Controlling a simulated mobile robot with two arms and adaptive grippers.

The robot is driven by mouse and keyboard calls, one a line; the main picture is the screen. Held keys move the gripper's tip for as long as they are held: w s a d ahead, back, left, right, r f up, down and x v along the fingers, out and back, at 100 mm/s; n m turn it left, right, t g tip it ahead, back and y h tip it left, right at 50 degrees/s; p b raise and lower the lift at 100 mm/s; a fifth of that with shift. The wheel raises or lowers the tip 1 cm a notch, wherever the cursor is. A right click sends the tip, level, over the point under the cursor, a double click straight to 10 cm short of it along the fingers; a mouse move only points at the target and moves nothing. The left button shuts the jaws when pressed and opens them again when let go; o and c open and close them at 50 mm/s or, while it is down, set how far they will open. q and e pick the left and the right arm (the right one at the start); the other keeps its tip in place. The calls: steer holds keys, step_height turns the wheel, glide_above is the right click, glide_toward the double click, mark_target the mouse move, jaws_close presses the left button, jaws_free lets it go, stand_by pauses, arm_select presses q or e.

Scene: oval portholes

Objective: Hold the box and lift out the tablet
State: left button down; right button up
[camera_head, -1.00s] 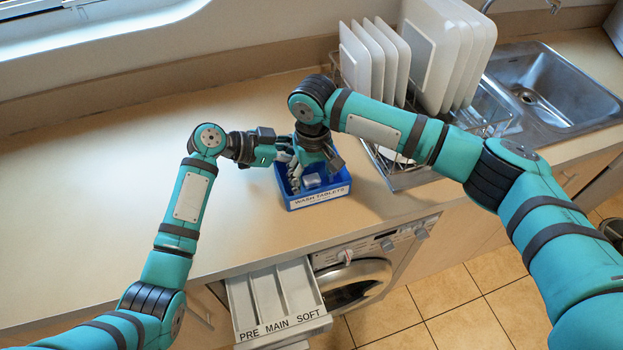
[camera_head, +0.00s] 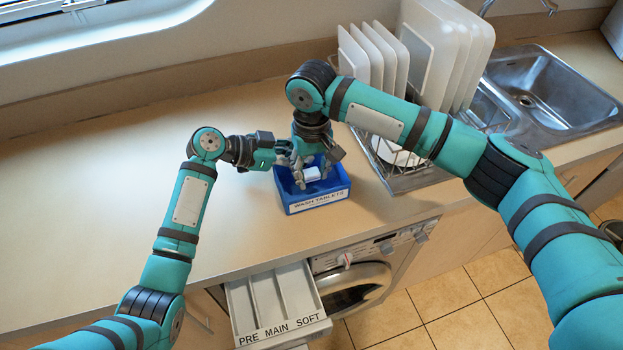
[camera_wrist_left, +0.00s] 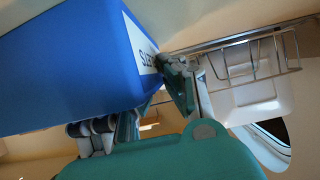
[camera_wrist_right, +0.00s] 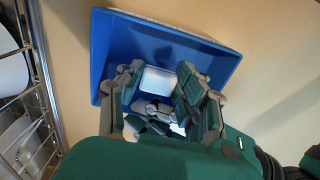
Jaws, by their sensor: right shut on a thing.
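The blue box (camera_head: 336,197) labelled WASH TABLETS stands on the counter; its outside fills the upper left of the left wrist view (camera_wrist_left: 70,65). My right gripper (camera_head: 311,178) points down into the box and is shut on a white tablet (camera_head: 312,173), which also shows between the fingers in the right wrist view (camera_wrist_right: 155,83). The tablet seems to be above the box floor. My left gripper (camera_head: 286,153) is at the box's back left, with fingers close to its wall; whether they are closed on it is unclear.
An open detergent drawer (camera_head: 275,300) marked PRE, MAIN, SOFT juts out below the counter beside the washing machine (camera_head: 355,285). A dish rack with plates (camera_head: 375,60) stands right of the box, before the sink (camera_head: 545,90). The counter's left part is clear.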

step_height(320, 180, up, 7)
steer(key=shift+f, duration=0.15)
arm_select(q)
steer(key=c, duration=1.4)
jaws_free()
